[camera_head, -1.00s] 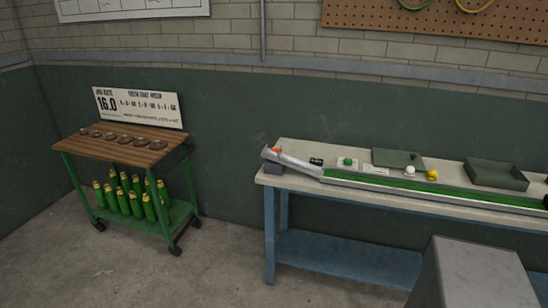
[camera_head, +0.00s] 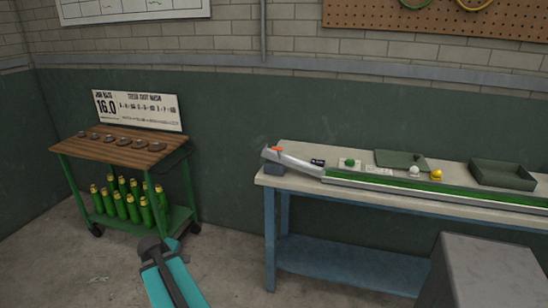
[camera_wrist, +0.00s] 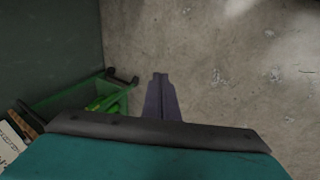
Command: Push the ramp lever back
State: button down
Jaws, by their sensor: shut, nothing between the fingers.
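The ramp (camera_head: 297,164) is a pale sloped chute at the left end of the workbench, leading onto a long green turf strip (camera_head: 400,183). A small orange piece at its top, seemingly the ramp lever (camera_head: 277,149), sits by a grey block. My gripper (camera_head: 150,243) is at the lower middle of the head view, left of the bench and in front of the green cart, well apart from the lever. In the wrist view my gripper (camera_wrist: 160,78) is shut and empty over the concrete floor. The lever is not in the wrist view.
The workbench (camera_head: 271,183) also bears a green ball (camera_head: 349,161), a white ball (camera_head: 414,170), a yellow ball (camera_head: 437,174) and a dark tray (camera_head: 503,174). A green cart (camera_head: 180,216) with several bottles stands left. A grey box (camera_head: 490,270) is front right. Floor between cart and bench is clear.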

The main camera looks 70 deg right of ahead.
jog(key=s+d+r+h+b, duration=0.2)
jog(key=s+d+r+h, duration=0.1)
jog(key=d+r, duration=0.8)
jog(key=s+d+r+h+b, duration=0.1)
jog(key=s+d+r+h, duration=0.1)
jog(key=s+d+r, duration=0.3)
jog(key=s+d+r+h+b, duration=0.2)
jog(key=s+d+r, duration=0.4)
jog(key=r, duration=0.5)
jog(key=s+d+r+g+h+b, duration=0.1)
jog(key=s+d+r+h, duration=0.1)
jog(key=s+d+r, duration=0.3)
jog(key=s+r, duration=0.4)
jog(key=shift+d+b, duration=0.35)
jog(key=shift+b, duration=0.05)
jog(key=shift+w+d+p, duration=0.1)
jog(key=shift+d+p, duration=0.35)
jog(key=shift+p, duration=0.8)
jog(key=p+x, duration=0.1)
jog(key=p, duration=0.3)
jog(key=shift+d+f, duration=0.1)
jog(key=shift+d, duration=0.2)
jog(key=p, duration=0.4)
send_near(277, 149)
jog(key=shift+x, duration=3.25)
